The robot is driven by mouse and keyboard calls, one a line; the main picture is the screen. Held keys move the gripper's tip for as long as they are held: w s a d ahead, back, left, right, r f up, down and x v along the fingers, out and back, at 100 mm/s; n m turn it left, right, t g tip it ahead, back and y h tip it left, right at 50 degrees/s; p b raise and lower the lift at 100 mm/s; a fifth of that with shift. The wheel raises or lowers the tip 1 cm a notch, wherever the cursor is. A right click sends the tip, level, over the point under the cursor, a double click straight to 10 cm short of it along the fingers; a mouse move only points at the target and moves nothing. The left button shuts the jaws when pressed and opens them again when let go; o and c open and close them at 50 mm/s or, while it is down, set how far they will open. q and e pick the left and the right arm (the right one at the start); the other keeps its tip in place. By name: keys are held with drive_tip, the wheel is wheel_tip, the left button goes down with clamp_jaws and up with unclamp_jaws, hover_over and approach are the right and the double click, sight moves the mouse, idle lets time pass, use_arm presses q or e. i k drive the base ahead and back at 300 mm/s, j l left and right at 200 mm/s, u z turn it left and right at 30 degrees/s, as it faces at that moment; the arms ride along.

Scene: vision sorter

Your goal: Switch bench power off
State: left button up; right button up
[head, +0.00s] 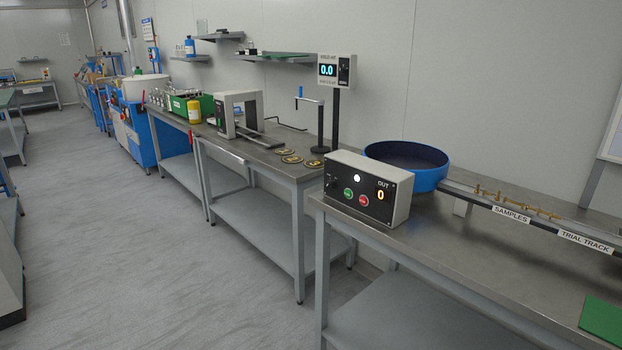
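A grey control box (368,187) with a black front panel stands on the near bench. A second box on a post (337,70) shows a lit blue "0.0" display on the bench behind. No switch labelled bench power is readable. Neither of my grippers is in view.
A blue bowl (407,166) sits behind the control box, with a track of brass parts (515,203) labelled SAMPLES and TRIAL TRACK running right. A green mat (604,320) lies at the near right. The grey floor (150,260) left of the benches is clear.

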sight(330, 184)
drive_tip(key=i+j, duration=0.35)
drive_tip(key=i, duration=0.15)
drive_tip(key=i+j, duration=0.3)
drive_tip(key=i, duration=0.2)
